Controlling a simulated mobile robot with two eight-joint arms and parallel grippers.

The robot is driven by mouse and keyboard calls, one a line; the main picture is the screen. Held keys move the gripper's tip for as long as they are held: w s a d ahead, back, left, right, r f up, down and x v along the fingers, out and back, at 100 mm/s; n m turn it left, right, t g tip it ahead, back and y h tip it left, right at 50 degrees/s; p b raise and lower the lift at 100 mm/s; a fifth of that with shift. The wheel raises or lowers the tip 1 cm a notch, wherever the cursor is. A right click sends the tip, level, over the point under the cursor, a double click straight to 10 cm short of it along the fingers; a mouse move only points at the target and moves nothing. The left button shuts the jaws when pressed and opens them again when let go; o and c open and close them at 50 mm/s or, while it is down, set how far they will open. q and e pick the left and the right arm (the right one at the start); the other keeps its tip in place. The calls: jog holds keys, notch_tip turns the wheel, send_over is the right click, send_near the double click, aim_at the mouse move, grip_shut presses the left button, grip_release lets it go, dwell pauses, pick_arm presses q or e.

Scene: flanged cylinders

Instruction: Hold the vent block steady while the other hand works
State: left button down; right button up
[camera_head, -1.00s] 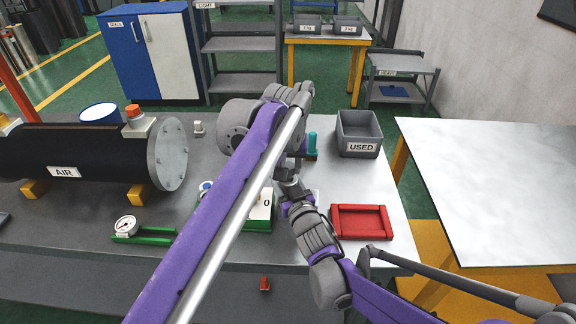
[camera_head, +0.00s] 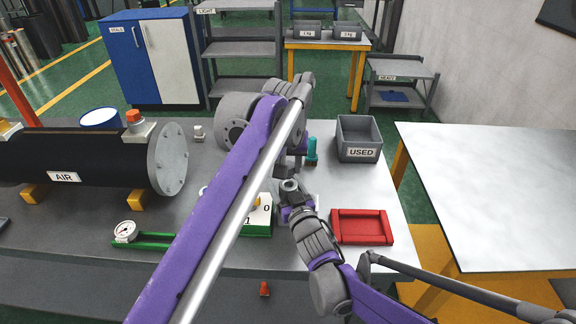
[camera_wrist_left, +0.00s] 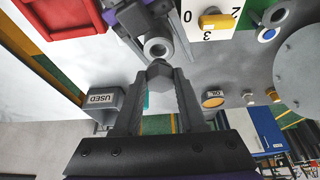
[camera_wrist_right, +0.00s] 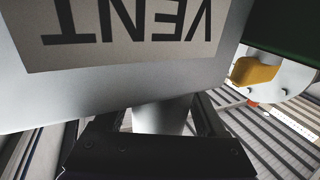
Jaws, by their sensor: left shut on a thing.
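The vent block (camera_wrist_right: 125,75) is a grey body with a "VENT" label in the right wrist view. A pale cylindrical neck (camera_wrist_right: 160,118) stands between the fingers of my right gripper (camera_wrist_right: 165,112), which is shut on it. In the head view my right arm largely hides the block. Its round open port (camera_head: 289,185) shows there, and also in the left wrist view (camera_wrist_left: 157,48). My left gripper (camera_wrist_left: 158,95) is shut on a dark grey hexagonal piece (camera_wrist_left: 160,77). In the head view, my left gripper (camera_head: 297,165) is just above the port; contact is unclear.
A white dial box (camera_head: 258,218) is left of the port. A red tray (camera_head: 362,227) and grey USED bin (camera_head: 359,140) are on the right. A black AIR cylinder (camera_head: 80,152), gauge (camera_head: 127,231) and teal item (camera_head: 312,149) share the bench (camera_head: 390,185).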

jog(key=shift+o, duration=0.8)
